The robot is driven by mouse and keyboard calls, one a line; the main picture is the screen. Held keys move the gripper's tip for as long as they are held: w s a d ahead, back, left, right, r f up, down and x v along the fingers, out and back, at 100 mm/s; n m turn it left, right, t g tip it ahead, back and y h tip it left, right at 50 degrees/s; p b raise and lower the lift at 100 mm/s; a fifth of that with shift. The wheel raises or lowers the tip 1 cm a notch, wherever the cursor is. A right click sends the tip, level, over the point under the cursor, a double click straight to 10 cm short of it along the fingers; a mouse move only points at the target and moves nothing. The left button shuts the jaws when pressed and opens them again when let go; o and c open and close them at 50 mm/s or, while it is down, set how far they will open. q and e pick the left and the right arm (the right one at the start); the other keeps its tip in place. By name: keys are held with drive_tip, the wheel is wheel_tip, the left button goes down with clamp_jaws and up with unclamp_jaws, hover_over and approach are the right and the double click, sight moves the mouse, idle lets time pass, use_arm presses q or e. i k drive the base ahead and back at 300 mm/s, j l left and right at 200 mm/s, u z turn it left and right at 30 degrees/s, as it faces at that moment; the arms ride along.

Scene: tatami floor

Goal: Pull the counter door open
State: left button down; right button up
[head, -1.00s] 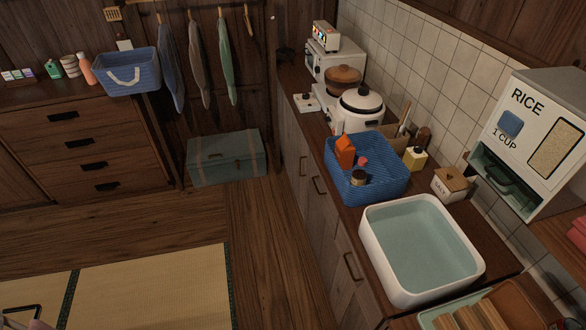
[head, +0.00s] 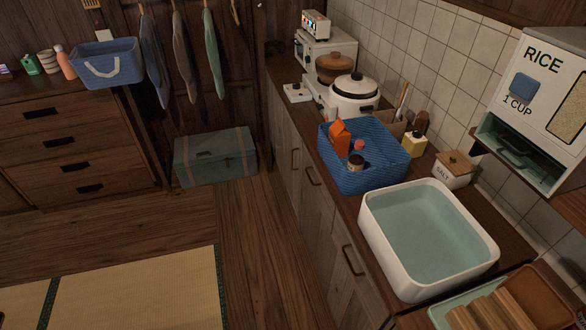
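The wooden counter (head: 445,298) runs along the tiled wall on the right. Its front has several wooden doors with dark handles. The nearest door (head: 347,284) has a handle (head: 353,260) below the white basin. Farther doors have a handle (head: 312,176) near the blue basket and another handle (head: 294,163) beyond it. The doors look shut. Neither of my grippers shows in the head view.
On the counter stand a white basin (head: 366,224), a blue basket (head: 353,182), a rice cooker (head: 353,97) and a salt box (head: 452,175). A green chest (head: 215,157) sits on the floor at the back. The floor (head: 262,250) before the doors is clear.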

sight(292, 142)
drive_tip(key=i+j+z, duration=0.1)
drive_tip(key=z, duration=0.35)
drive_tip(key=i+j+z, duration=0.1)
drive_tip(key=z, duration=0.4)
drive_tip(key=i+j+z, duration=0.25)
drive_tip(key=j, duration=0.35)
drive_tip(key=j+z, duration=0.3)
drive_tip(key=j, duration=0.35)
drive_tip(key=i+j+z, duration=0.25)
drive_tip(key=j, duration=0.45)
drive_tip(key=i+j+z, duration=0.1)
drive_tip(key=j, duration=1.25)
